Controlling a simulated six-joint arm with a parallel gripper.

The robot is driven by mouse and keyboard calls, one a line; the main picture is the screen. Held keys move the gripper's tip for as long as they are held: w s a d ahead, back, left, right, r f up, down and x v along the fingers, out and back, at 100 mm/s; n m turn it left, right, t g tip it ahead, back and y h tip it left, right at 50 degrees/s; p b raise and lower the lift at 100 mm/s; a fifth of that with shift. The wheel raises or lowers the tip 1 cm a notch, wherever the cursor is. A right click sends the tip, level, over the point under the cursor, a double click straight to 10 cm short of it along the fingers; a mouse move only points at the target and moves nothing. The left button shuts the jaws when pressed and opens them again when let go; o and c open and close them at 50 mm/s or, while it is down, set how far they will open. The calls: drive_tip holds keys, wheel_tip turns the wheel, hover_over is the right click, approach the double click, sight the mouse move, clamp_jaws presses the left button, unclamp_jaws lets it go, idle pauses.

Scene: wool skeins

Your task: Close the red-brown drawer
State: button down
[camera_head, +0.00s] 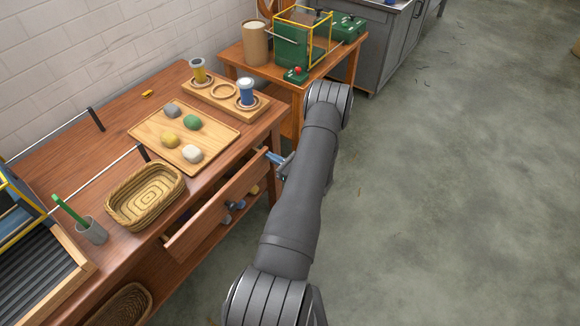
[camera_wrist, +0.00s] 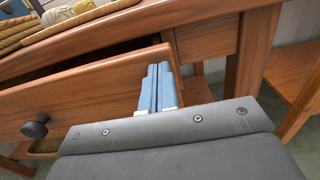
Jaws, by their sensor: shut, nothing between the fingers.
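The red-brown drawer (camera_head: 215,213) stands pulled out from under the wooden table, its front panel apart from the table front. In the wrist view its front panel (camera_wrist: 95,92) fills the left and middle, with a dark round knob (camera_wrist: 35,128) at lower left. A dark gap shows behind the panel's top edge. My gripper (camera_head: 275,157) is at the panel's far right end, its blue fingers together and empty. In the wrist view the fingers (camera_wrist: 157,88) overlap the panel's right end; I cannot tell if they touch it. My arm hides part of the space beside the drawer.
On the table are a woven basket (camera_head: 147,196), a wooden tray (camera_head: 150,133) with several wool balls, a spool stand (camera_head: 213,97) and a cup with a green pen (camera_head: 92,231). A table leg (camera_wrist: 250,50) stands right of the fingers. The floor at right is clear.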

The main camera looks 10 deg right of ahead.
sight(260, 151)
drive_tip(key=x, duration=0.6)
drive_tip(key=shift+w+a, duration=0.2)
drive_tip(key=shift+w, duration=0.05)
drive_tip(key=shift+r, duration=0.1)
drive_tip(key=v, duration=1.4)
drive_tip(key=shift+s+d, duration=0.25)
drive_tip(key=shift+a, duration=0.1)
drive_tip(key=x, duration=1.4)
drive_tip(key=v, duration=1.2)
